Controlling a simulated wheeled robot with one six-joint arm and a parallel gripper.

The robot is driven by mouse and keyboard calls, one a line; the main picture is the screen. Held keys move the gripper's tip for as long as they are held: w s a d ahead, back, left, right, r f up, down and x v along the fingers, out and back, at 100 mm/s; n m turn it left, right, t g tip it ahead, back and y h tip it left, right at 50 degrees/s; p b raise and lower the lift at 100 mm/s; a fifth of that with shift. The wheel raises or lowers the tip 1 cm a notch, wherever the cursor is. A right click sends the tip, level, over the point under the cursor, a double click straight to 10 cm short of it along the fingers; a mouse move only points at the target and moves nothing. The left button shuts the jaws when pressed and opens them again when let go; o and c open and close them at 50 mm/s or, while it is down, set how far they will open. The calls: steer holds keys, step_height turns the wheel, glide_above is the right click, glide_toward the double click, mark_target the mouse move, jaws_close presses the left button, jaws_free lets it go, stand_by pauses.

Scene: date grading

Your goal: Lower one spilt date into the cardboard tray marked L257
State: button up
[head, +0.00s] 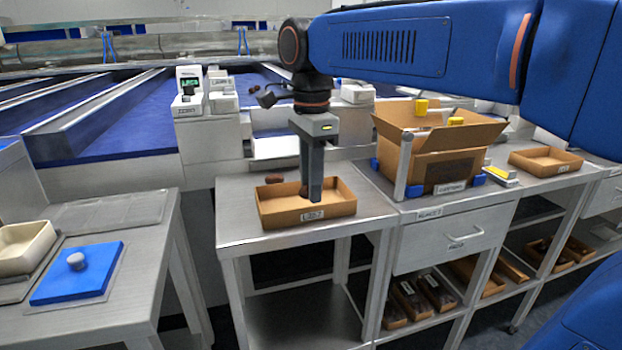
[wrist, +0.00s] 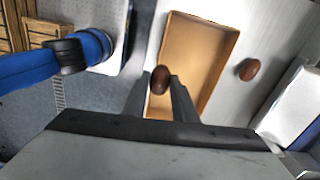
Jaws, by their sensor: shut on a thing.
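The cardboard tray (head: 280,215) marked L257 stands on the metal bench in the head view. It also shows in the wrist view (wrist: 208,50), where its visible floor is bare. My gripper (head: 311,194) points down over the tray, its fingertips low near the tray's inside. In the wrist view my gripper (wrist: 162,82) is shut on a brown date (wrist: 160,80), held between the fingertips over the tray's near end. Whether the date touches the tray floor I cannot tell. Another date (wrist: 249,69) lies on the bench outside the tray; it shows behind the tray in the head view (head: 274,179).
An open cardboard box (head: 447,167) stands right of the tray, with a pale post beside it. A second shallow tray (head: 545,160) lies farther right. White machines (head: 207,110) stand behind the bench. A blue lidded item (head: 78,275) lies on the left table.

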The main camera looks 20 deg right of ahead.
steer(key=shift+f, duration=0.75)
stand_by(1.0)
steer(key=o, duration=0.7)
steer(key=shift+o, duration=0.2)
steer(key=shift+r, duration=0.1)
step_height(320, 180, up, 16)
steer(key=s+d+f+n+t, duration=0.1)
steer(key=s+d+f+n, duration=0.3)
steer(key=f, duration=0.7)
steer(key=s+d+f+n+t, duration=0.2)
steer(key=s+d+f+n, duration=0.2)
steer(key=f, duration=0.7)
steer(key=s+d+f+n+t, duration=0.1)
steer(key=s+d+f+n, duration=0.3)
steer(key=s+f+n, duration=0.3)
step_height(320, 180, down, 5)
steer(key=shift+s+r+n+t, duration=0.15)
steer(key=shift+s+n+t, duration=0.25)
steer(key=shift+n, duration=0.5)
